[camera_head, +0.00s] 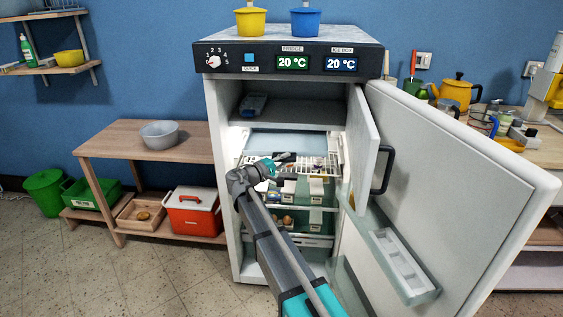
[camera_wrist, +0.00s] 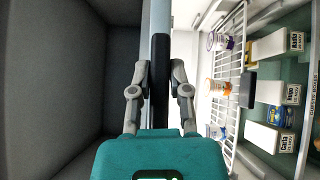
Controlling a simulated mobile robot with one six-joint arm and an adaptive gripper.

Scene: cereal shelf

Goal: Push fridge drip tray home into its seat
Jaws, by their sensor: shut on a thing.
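The drip tray (camera_head: 287,142) is a pale blue slab below the ice box in the open fridge. In the wrist view its edge is a narrow pale blue strip (camera_wrist: 161,14) with a dark front bar (camera_wrist: 160,70). My gripper (camera_head: 283,159) reaches in from the front, just below the tray's front. In the wrist view my gripper (camera_wrist: 160,85) has one finger on each side of the dark bar and is shut on it. The fingers and bar hide most of the tray's front. I cannot tell how deep the tray sits.
A wire shelf (camera_wrist: 236,60) with small items lies close below the tray. Boxes (camera_wrist: 272,91) stand lower down. The open inner door (camera_head: 362,145) and main fridge door (camera_head: 455,180) stand right.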

